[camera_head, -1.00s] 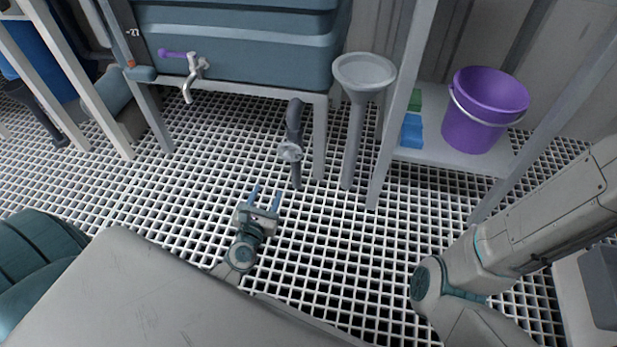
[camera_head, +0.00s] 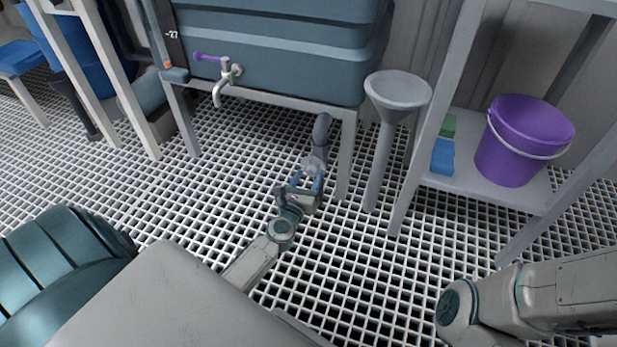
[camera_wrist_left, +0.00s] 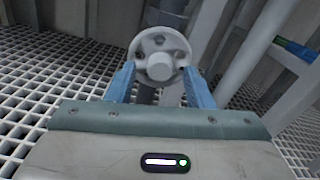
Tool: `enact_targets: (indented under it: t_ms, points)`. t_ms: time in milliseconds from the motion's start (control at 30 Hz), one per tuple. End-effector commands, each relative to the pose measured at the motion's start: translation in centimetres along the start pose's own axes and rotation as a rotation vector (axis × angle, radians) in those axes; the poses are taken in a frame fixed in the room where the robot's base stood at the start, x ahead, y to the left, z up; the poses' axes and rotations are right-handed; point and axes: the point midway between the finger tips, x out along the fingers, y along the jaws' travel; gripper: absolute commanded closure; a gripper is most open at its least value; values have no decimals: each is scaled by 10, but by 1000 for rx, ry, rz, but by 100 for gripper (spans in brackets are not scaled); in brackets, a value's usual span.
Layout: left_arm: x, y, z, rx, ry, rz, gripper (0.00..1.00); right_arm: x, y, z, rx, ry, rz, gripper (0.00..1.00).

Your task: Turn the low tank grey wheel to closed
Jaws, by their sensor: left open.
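The grey wheel (camera_head: 313,166) sits on a dark grey upright pipe (camera_head: 321,133) below the front right corner of the low tank (camera_head: 270,50). In the left wrist view the wheel (camera_wrist_left: 160,52) is round with holes and a central hub, and faces me. My left gripper (camera_head: 307,181) is at the wheel. In the wrist view the left gripper (camera_wrist_left: 162,85) is open, with one blue finger on each side of the wheel's lower part. I cannot tell whether the fingers touch the rim. My right arm shows at the lower right, but its gripper is out of view.
A purple-handled tap (camera_head: 222,75) is on the tank's front. A grey funnel on a stand (camera_head: 397,92) and a rack post stand right of the wheel. A purple bucket (camera_head: 520,140), a blue block (camera_head: 443,157) and a green block (camera_head: 448,126) are on a low shelf. The grating floor is open in front.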

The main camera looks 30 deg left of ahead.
Motion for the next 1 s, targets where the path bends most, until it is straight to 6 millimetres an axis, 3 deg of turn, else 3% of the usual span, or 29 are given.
enact_targets:
  t_ms: [367, 600, 633, 1000]
  points:
    - [8, 0, 0, 1, 0, 0, 52, 0, 0, 0, 0, -2, 0, 64]
    - [8, 0, 0, 1, 0, 0, 96, -1, 0, 0, 0, -2, 0, 64]
    - [8, 0, 0, 1, 0, 0, 97, -1, 0, 0, 0, -2, 0, 64]
    - [8, 0, 1, 63, 0, 1, 97, 2, -1, 2, 0, 1, 0, 64]
